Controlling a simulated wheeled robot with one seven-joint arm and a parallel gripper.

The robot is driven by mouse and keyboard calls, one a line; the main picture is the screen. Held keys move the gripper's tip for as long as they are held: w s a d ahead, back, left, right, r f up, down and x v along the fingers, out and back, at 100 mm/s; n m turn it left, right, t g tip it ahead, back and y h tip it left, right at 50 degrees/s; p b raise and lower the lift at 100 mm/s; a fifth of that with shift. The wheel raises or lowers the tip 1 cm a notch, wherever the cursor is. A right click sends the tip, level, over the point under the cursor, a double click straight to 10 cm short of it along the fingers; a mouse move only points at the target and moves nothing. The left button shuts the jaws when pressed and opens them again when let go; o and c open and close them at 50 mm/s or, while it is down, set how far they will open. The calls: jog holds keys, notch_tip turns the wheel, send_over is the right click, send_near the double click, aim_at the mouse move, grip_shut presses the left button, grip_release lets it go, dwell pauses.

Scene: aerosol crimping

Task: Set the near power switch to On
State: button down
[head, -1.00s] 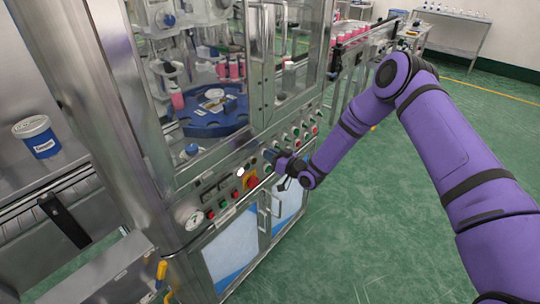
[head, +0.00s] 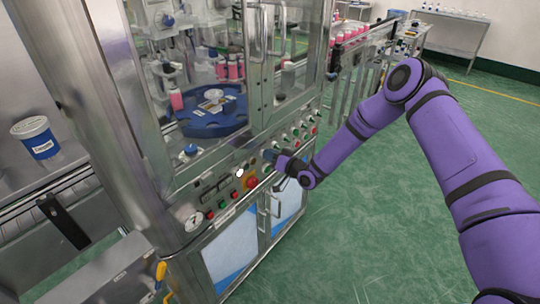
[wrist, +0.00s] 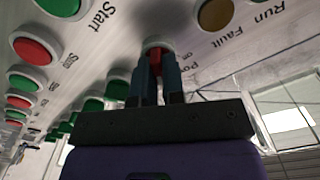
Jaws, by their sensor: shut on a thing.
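The power switch (wrist: 155,57) is a red knob on a pale round base in the wrist view, on the metal panel with a partly covered label beginning "Po". My gripper (wrist: 156,70) has its two blue fingers shut on the knob, one on each side. The fingers hide part of the knob, so I cannot tell its set position. In the head view my gripper (head: 276,158) is against the machine's front control panel (head: 225,188), and the switch is hidden behind it.
Green and red buttons, including a Start button (wrist: 62,4), lie left of the switch in the wrist view. An amber lamp (wrist: 215,14) is to the right. A red emergency button (head: 252,182) and cabinet door handles (head: 268,208) are near my gripper. Green floor is clear on the right.

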jog(key=shift+f, duration=0.1)
jog(key=c, duration=1.2)
grip_release()
jog(key=v, duration=1.1)
